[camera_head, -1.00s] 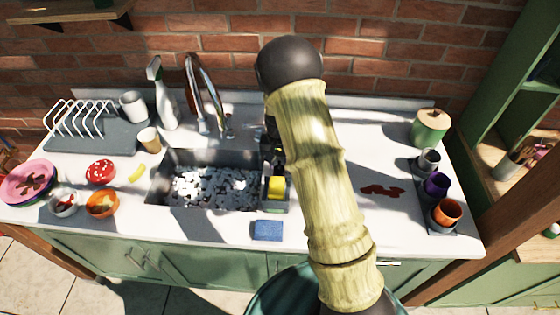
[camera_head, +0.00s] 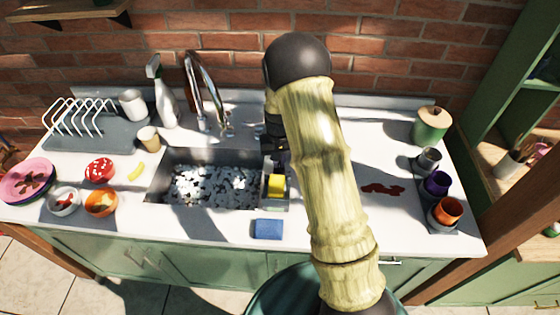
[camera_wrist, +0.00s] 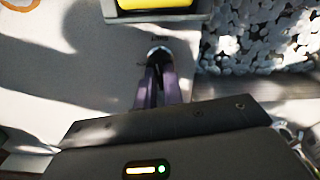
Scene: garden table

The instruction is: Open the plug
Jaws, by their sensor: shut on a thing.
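The sink (camera_head: 215,156) is full of whitish foam, which also shows in the wrist view (camera_wrist: 265,35), so its drain is hidden. In the wrist view, a small round knob (camera_wrist: 160,50) with a pale rim sits on the counter beside the sink, past the yellow sponge. It seems to be the plug control. My gripper (camera_wrist: 159,72) has its two dark fingers closed together on this knob. In the head view, my gripper's dark body shows at the sink's back right corner, but the fingertips and knob cannot be made out.
A yellow sponge (camera_head: 276,185) sits in a holder at the sink's right end. A blue sponge (camera_head: 268,229) lies in front. The tap (camera_head: 201,95) stands behind the sink. Cups (camera_head: 437,184) stand far right. The counter right of my arm has a red-brown stain (camera_head: 382,188).

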